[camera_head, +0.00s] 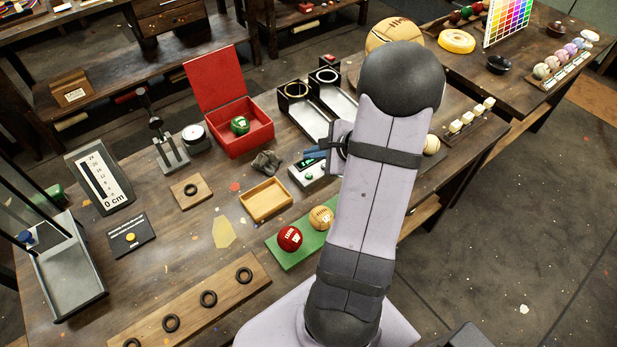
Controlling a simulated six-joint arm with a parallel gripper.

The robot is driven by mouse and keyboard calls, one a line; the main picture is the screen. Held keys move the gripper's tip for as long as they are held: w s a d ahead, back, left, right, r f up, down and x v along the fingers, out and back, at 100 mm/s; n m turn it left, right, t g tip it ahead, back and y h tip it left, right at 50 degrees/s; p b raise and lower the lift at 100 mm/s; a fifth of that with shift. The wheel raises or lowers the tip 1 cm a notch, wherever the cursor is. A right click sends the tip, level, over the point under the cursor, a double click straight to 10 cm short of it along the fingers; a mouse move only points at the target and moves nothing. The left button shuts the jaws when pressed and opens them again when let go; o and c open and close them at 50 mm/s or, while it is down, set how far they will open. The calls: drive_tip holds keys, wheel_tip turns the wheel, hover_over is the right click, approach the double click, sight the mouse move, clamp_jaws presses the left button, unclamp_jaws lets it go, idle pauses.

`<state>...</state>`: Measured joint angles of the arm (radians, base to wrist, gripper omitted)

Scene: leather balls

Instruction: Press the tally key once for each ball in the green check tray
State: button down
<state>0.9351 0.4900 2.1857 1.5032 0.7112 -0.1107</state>
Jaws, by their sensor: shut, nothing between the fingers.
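The green check tray (291,262) lies flat near the front middle of the table. A dark red ball (289,238) and a tan ball (321,218) sit in it. My arm covers the tray's right end, so I cannot tell whether anything else is there. A small pale box (311,174) with a dark display and a green key, apparently the tally key (309,177), stands behind the tray. The display is too small to read. My gripper (331,148) shows only partly beside my arm, shut and empty, close behind the pale box. Contact with the key cannot be made out.
An open red box (243,142) holds a green ball. An empty wooden tray (266,200) lies left of the pale box. A black plate with a yellow button (131,239) lies at left. A board with dark rings (190,312) lies in front. Black-framed stands (303,108) are behind.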

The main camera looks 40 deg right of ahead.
wheel_tip(320, 180, down, 4)
drive_tip(key=shift+r+b, duration=0.1)
drive_tip(key=shift+b, duration=1.05)
drive_tip(key=shift+f+b, duration=0.9)
drive_tip(key=shift+b, duration=0.1)
drive_tip(key=shift+f+b, duration=0.85)
drive_tip(key=shift+b, duration=0.3)
idle(1.1)
drive_tip(key=shift+r, duration=0.1)
drive_tip(key=shift+r+p, duration=0.6)
drive_tip(key=shift+r, duration=0.15)
drive_tip(key=shift+r, duration=0.1)
drive_tip(key=shift+r+p, duration=1.85)
drive_tip(key=shift+r, duration=0.6)
drive_tip(key=shift+a, duration=0.1)
